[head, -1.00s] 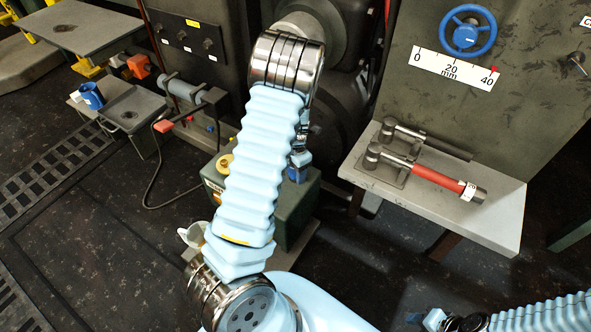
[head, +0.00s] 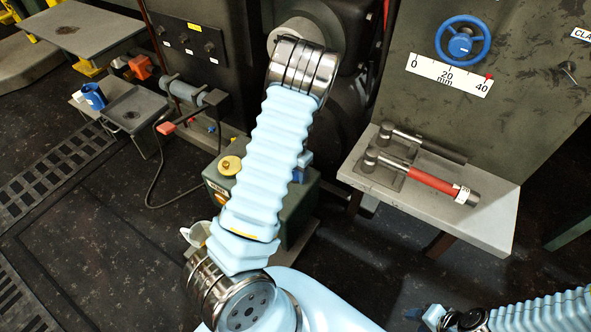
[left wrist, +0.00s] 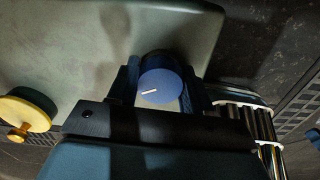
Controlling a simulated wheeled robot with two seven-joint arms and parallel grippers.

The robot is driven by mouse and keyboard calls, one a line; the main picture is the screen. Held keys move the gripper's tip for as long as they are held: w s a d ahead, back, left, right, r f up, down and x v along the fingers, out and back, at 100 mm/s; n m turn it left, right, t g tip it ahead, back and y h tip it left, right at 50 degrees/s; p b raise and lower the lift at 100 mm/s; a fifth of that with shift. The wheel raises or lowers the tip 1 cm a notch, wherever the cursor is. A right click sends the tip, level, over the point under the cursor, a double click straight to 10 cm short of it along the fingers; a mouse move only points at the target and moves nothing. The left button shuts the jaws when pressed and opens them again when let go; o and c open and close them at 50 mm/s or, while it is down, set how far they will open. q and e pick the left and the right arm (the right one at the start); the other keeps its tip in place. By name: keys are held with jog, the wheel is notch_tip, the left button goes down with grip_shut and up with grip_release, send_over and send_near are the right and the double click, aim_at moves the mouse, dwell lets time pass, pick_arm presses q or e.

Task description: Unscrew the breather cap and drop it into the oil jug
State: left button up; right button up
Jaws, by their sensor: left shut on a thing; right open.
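A round blue cap (left wrist: 160,88) with a short white mark on its top sits between the fingers of my left gripper (left wrist: 163,80), which is shut on it. In the left wrist view it is over the grey-green housing; I cannot tell whether it is still seated. In the head view my left arm hides most of this gripper. A whitish vessel (head: 193,232), perhaps the oil jug, is partly hidden by my left arm. A blue cup-like jug (head: 93,97) stands on a low stand at the left. My right gripper (head: 436,317) is open and empty at the bottom right.
The green housing (head: 216,185) has a yellow knob (head: 230,165), also seen in the left wrist view (left wrist: 22,113). A grey shelf (head: 480,221) holds two levers, one with a red grip (head: 432,181). The dark floor at the lower left is clear.

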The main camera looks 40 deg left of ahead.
dwell(0.4)
pick_arm(q)
jog(key=shift+n+p, duration=0.65)
jog(key=shift+n, duration=0.65)
jog(key=o, duration=1.1)
jog(key=shift+o, duration=0.2)
